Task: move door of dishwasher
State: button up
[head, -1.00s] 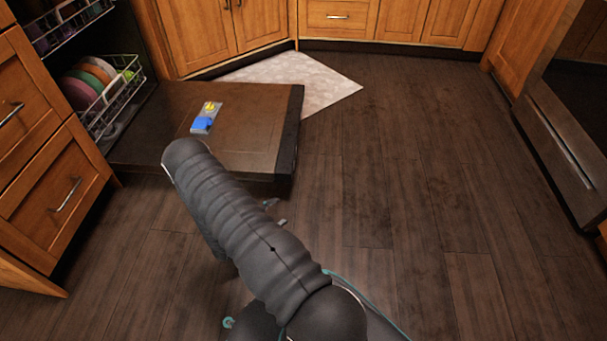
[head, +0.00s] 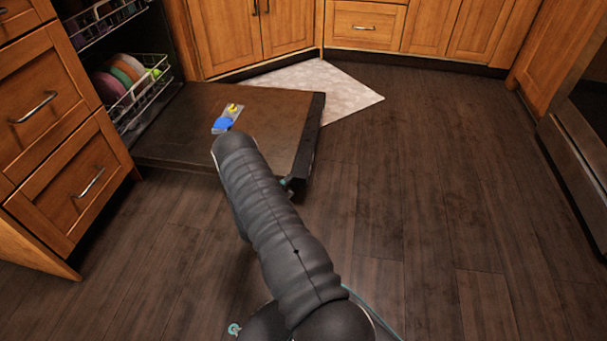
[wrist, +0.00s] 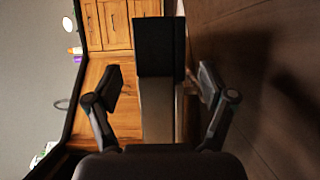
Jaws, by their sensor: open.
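The dishwasher door (head: 265,140) is folded down flat, low above the floor, with its dark outer edge at the right in the head view. My arm covers part of its near side. In the wrist view, which is turned sideways, the dishwasher door (wrist: 158,112) appears as a dark end and a paler strip between my fingers. My gripper (wrist: 161,85) is open, one finger on each side of the door edge. Gaps show on both sides, and I cannot tell about contact. In the head view my gripper is mostly hidden behind my arm, near the door's outer corner.
A dish rack (head: 140,90) with several plates sits inside the dishwasher. A blue and yellow packet (head: 227,118) lies on the door. Wooden drawers (head: 75,160) stand at the left. A light rug (head: 330,88) lies beyond the door. The floor (head: 420,200) at right is clear.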

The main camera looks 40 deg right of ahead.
aim_at(299, 176)
jog(key=x, duration=0.7)
jog(key=shift+b, duration=0.3)
jog(key=shift+c, duration=0.2)
